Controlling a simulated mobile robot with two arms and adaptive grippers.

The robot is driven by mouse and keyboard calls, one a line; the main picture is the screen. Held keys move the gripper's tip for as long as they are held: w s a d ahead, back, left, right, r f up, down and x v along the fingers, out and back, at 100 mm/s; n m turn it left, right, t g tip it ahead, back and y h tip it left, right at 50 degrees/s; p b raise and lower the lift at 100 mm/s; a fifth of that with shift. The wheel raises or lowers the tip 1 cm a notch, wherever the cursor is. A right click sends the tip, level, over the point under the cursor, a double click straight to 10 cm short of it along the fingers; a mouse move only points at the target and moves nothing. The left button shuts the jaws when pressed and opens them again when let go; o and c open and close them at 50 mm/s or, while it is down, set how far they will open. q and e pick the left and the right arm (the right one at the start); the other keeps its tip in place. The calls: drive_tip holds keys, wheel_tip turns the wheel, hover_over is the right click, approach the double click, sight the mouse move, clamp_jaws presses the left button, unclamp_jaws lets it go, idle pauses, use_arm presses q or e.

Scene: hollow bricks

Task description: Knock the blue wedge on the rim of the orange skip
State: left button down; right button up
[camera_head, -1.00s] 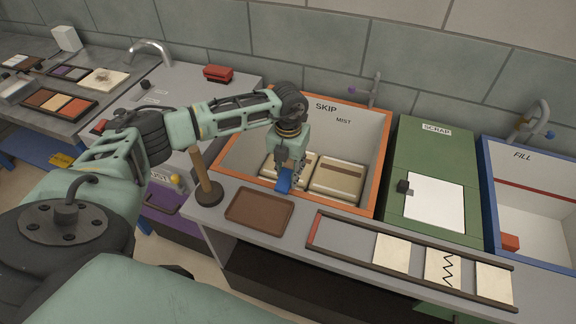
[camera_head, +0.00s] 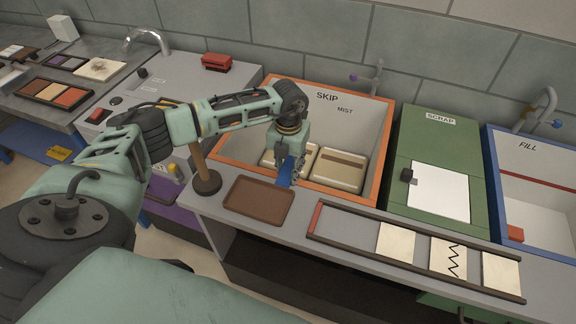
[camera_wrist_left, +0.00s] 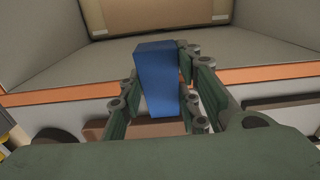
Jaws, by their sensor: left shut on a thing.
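The blue wedge (camera_head: 284,171) is held in my left gripper (camera_head: 291,168), which is shut on it. In the left wrist view the blue wedge (camera_wrist_left: 158,80) stands between the two fingers of the gripper (camera_wrist_left: 160,95). The orange skip (camera_head: 372,200) is an open bin with a pale inside and an orange rim. The gripper and wedge are at its front rim. In the wrist view the orange rim (camera_wrist_left: 60,95) passes behind the wedge. I cannot tell whether the wedge touches it. My right gripper is not in view.
Pale blocks (camera_head: 338,170) lie in the skip. A brown tray (camera_head: 259,201) and a wooden-handled plunger (camera_head: 203,172) stand in front of it. A railed rack (camera_head: 355,237) with pale tiles lies to the right. A green scrap box (camera_head: 432,160) stands beside the skip.

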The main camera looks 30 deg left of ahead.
sight(289, 167)
use_arm(q)
drive_tip(key=shift+w+r+p, duration=0.1)
drive_tip(key=shift+r+p, duration=0.45)
drive_tip(key=shift+r, duration=0.05)
wheel_tip(289, 167, up, 4)
drive_tip(key=p, duration=0.3)
drive_tip(key=shift+r, duration=0.25)
drive_tip(key=shift+f, duration=0.1)
